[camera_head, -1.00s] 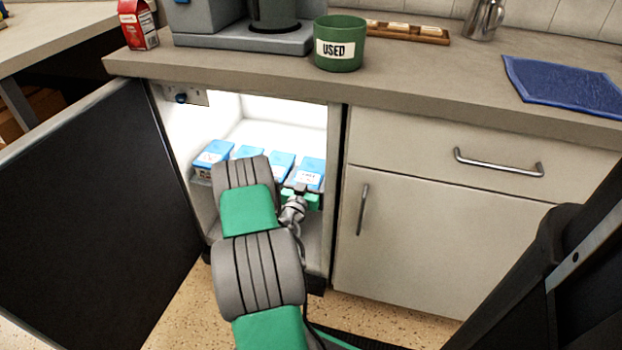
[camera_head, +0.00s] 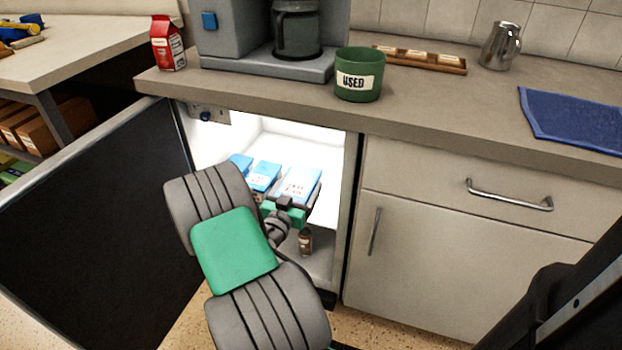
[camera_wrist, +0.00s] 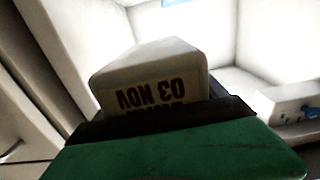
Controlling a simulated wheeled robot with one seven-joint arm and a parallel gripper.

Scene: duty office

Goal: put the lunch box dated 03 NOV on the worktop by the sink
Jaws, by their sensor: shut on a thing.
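The lunch box dated 03 NOV (camera_wrist: 150,75) fills the middle of the wrist view, its date label upside down. My gripper (camera_head: 288,207) is shut on it, inside the lit open fridge (camera_head: 335,190). In the head view the held box (camera_head: 298,184) has a blue and white top with a label too small to read there. It is at the right of the fridge, near the opening. The worktop (camera_head: 440,110) runs above the fridge. No sink shows in these frames.
Other blue-topped boxes (camera_head: 264,174) stand left of the held one, and a small brown bottle (camera_head: 305,241) is below. The dark fridge door (camera_head: 100,200) stands open at left. A green USED tub (camera_head: 360,75), coffee maker (camera_head: 265,50), red carton (camera_head: 167,43) and blue cloth (camera_head: 575,118) occupy the worktop.

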